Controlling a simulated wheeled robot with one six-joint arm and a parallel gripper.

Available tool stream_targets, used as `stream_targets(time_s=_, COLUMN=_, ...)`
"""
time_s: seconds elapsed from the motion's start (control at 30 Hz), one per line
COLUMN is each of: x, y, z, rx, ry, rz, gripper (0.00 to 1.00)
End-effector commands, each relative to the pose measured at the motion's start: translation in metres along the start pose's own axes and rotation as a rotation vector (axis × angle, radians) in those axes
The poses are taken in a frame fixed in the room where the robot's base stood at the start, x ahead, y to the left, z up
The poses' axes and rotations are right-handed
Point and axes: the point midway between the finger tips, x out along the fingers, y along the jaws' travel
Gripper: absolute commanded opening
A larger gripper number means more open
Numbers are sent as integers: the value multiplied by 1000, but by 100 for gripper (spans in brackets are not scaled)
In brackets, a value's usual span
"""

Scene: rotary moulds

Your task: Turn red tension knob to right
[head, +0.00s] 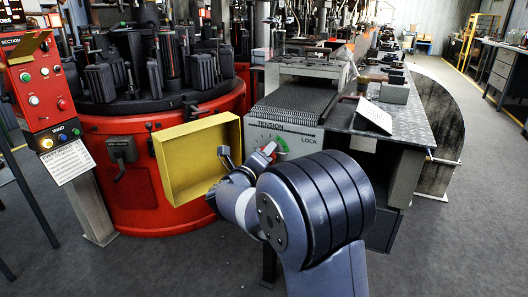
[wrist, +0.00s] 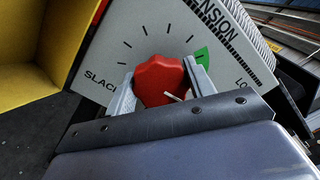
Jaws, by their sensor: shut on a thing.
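The red tension knob (wrist: 160,80) sits on a light dial panel (wrist: 125,40) marked TENSION, with SLACK at its left and a partly hidden LOCK at its right. A green zone (wrist: 202,54) lies on the scale right of the knob. My gripper (wrist: 160,86) has one finger on each side of the knob and is shut on it. A short white mark shows on the knob's lower right face.
A yellow open box (head: 236,148) stands close to the left of the panel. A red rotary machine (head: 130,165) with dark moulds is behind it. A red control post (head: 38,95) stands at far left. A metal work table (head: 415,122) extends right. Grey floor is open in front.

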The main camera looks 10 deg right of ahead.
Motion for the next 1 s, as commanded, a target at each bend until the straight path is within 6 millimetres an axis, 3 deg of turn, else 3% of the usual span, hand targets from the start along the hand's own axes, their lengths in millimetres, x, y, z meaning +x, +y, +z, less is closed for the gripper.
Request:
stream_targets(time_s=0.5, x=0, y=0, z=1, rx=-440, ry=0, rz=1, gripper=29)
stream_targets(time_s=1.0, x=0, y=3, z=-1, rx=-606, ry=-1, rz=2, gripper=29)
